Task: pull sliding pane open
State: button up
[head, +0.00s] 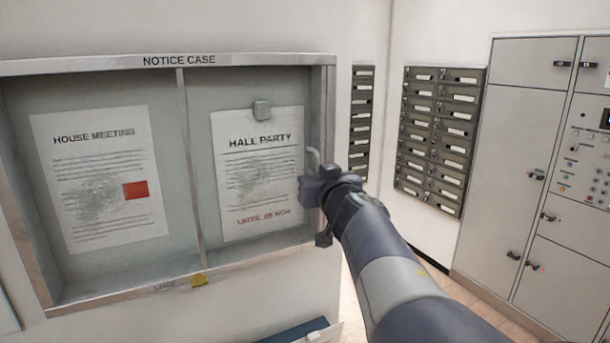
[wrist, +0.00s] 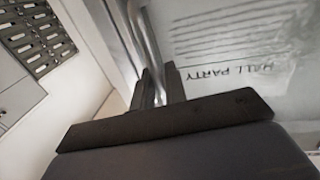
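The notice case (head: 320,110) hangs on the wall in the head view, with a metal frame. Its right half has a clear sliding pane (head: 205,95), closed over the Hall Party sheet (head: 262,180). A thin metal handle (head: 313,158) stands at the pane's right side. My gripper (head: 312,185) is at this handle, by the right edge of the case. In the wrist view the handle bar (wrist: 150,50) runs down between the two fingers of my gripper (wrist: 160,80), which are close together around it. The lower part of the handle is hidden in the head view.
A House Meeting sheet (head: 98,180) with a red patch hangs in the left half. A grey block (head: 262,110) sits at the top of the right sheet. Mailboxes (head: 440,135) and grey cabinets (head: 515,160) stand to the right.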

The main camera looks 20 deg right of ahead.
grip_shut()
jog(key=shift+a, duration=0.1)
